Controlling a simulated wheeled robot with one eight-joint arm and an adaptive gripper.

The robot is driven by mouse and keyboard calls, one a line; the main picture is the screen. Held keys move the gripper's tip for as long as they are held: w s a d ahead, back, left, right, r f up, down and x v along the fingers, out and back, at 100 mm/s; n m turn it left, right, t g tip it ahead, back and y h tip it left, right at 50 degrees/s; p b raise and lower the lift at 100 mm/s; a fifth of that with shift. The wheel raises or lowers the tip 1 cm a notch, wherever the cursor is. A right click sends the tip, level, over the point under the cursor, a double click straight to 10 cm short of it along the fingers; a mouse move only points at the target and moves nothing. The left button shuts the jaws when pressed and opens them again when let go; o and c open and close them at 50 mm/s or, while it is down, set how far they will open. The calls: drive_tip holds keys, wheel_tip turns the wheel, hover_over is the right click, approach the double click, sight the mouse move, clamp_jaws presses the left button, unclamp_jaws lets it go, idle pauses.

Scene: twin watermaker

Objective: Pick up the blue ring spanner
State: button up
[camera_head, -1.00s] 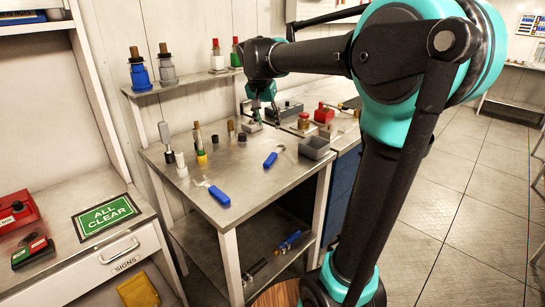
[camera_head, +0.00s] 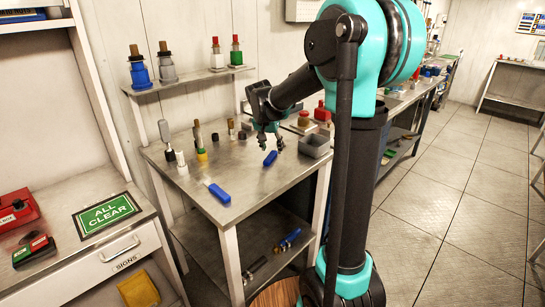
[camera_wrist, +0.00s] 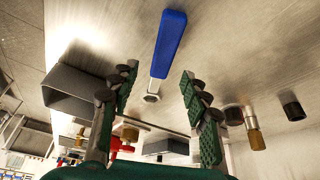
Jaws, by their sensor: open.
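The blue ring spanner (camera_head: 270,158) lies flat on the metal bench top, in front of the grey bin. In the wrist view its blue handle (camera_wrist: 168,45) points away, and its silver ring end lies between my fingers in the picture. My gripper (camera_wrist: 158,72) is open and empty, with one finger on each side of the spanner. In the head view my gripper (camera_head: 268,140) hangs over the bench just behind the spanner. I cannot tell the exact height gap. The ring end is hidden or too small in the head view.
A second blue-handled tool (camera_head: 219,193) lies near the bench's front left. A grey open bin (camera_head: 315,145) stands close on the right. Several upright fittings, including one with a yellow base (camera_head: 201,154), stand on the left and back. The bench front between the tools is clear.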

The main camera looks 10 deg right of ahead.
sight(272, 153)
drive_tip(key=shift+x, duration=1.45)
drive_tip(key=shift+f, duration=0.2)
clamp_jaws()
